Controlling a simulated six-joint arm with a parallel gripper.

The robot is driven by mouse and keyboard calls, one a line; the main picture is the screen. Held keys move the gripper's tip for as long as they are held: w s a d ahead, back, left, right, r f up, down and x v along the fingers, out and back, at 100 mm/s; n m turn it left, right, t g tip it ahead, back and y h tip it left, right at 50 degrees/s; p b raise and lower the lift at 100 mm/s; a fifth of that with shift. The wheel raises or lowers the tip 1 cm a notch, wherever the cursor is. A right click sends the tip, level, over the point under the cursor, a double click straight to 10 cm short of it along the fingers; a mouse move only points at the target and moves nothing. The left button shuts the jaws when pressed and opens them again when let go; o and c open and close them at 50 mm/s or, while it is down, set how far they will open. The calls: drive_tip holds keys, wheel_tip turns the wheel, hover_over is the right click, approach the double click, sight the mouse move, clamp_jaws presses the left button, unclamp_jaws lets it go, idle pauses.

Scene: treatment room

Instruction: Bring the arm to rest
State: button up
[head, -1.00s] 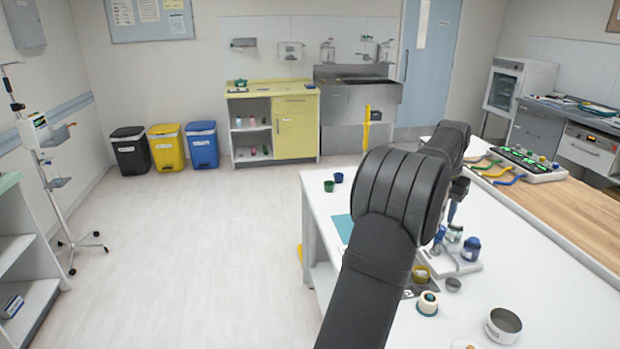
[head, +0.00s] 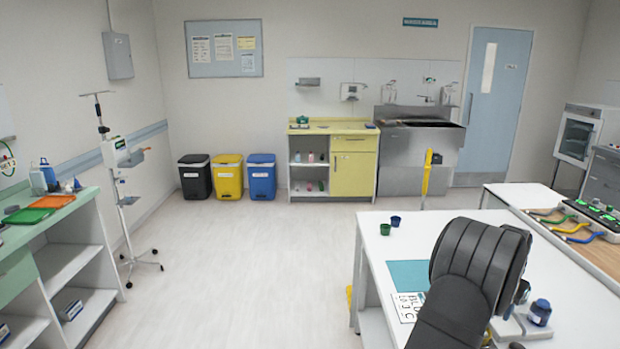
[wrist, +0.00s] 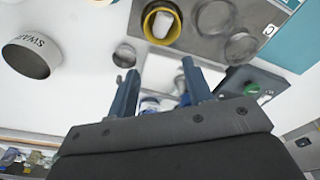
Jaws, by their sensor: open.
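My arm (head: 470,265) rises bent over the white table at the lower right of the head view. It hides my gripper there. In the wrist view my gripper (wrist: 159,70) is open, its two blue-grey fingers apart with nothing held between the tips. A blue and white bottle (wrist: 150,104) shows between the fingers, lower down and partly hidden. A yellow cup (wrist: 149,24) with something white inside stands on a grey tray (wrist: 198,45) beyond the fingertips. A small metal bowl (wrist: 124,56) is near the left fingertip.
A round container marked SWAB (wrist: 32,60) is at left in the wrist view. On the white table (head: 455,222) are a green cup (head: 385,229), a blue cup (head: 395,220), a teal mat (head: 402,272) and a blue-capped bottle (head: 540,312).

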drive_tip(key=shift+r, duration=0.15)
drive_tip(key=shift+f, duration=0.35)
wheel_tip(320, 180, up, 16)
drive_tip(key=s+a+f, duration=0.1)
drive_tip(key=a, duration=0.1)
drive_tip(key=f, duration=0.5)
drive_tip(key=d+f, duration=0.1)
drive_tip(key=f, duration=0.5)
drive_tip(key=w+d+f, duration=0.1)
drive_tip(key=f, duration=0.4)
drive_tip(key=shift+f, duration=0.2)
wheel_tip(320, 180, up, 6)
drive_tip(key=s+d+f+m, duration=0.1)
drive_tip(key=s+d+m, duration=0.2)
drive_tip(key=s, duration=0.8)
drive_tip(key=s+d+f+m+g, duration=0.1)
drive_tip(key=s+d+m, duration=0.25)
drive_tip(key=s, duration=0.75)
drive_tip(key=s+d+f+m, duration=0.1)
drive_tip(key=s+d+m, duration=0.25)
drive_tip(key=s, duration=0.85)
drive_tip(key=shift+n, duration=0.5)
drive_tip(key=w+f, duration=0.2)
drive_tip(key=w, duration=0.1)
drive_tip(key=w+f, duration=0.2)
drive_tip(key=w, duration=0.1)
drive_tip(key=w+d+f, duration=0.1)
drive_tip(key=w+f, duration=0.1)
drive_tip(key=w, duration=0.2)
